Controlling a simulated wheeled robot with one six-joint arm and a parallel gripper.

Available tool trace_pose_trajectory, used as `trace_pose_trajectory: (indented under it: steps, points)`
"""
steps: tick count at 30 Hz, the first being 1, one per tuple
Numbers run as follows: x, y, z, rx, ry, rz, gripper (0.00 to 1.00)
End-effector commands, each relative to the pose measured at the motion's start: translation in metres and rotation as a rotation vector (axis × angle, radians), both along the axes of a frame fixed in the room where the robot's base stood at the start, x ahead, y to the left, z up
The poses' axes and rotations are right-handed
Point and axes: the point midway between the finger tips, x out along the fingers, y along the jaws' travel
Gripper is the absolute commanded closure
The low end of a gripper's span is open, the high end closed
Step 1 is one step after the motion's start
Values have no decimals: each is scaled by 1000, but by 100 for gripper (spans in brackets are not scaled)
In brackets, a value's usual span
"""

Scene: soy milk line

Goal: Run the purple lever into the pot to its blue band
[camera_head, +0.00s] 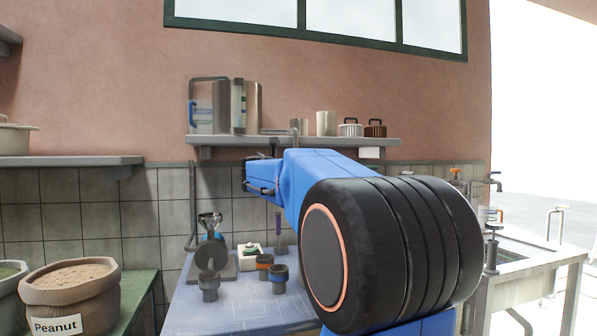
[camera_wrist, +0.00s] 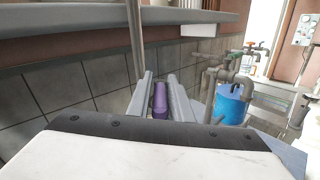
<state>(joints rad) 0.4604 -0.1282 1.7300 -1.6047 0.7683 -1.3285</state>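A slim purple lever (camera_head: 279,226) stands upright at the back of the worktable in the head view, partly hidden by my arm. In the wrist view a purple piece (camera_wrist: 160,101) shows between the two long grey fingers of my gripper (camera_wrist: 162,96). The fingers are apart, with a narrow gap beside the purple piece; I see no clear contact. In the head view my blue arm reaches over the table, and its fingertips cannot be made out. I cannot tell which vessel is the pot. No blue band shows on the visible part of the lever.
A wall shelf (camera_head: 225,140) with metal vessels runs above. A blue container (camera_wrist: 231,105) stands by pipes at right.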

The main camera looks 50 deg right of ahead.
Motion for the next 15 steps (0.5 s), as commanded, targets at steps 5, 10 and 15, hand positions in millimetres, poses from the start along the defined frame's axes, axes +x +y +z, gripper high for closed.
trace_pose_trajectory:
  steps: [5,10,15]
  points:
    - [0,0,0,0,0,0,68]
    - [0,0,0,0,0,-1,68]
    - [-4,11,0,0,-1,0,68]
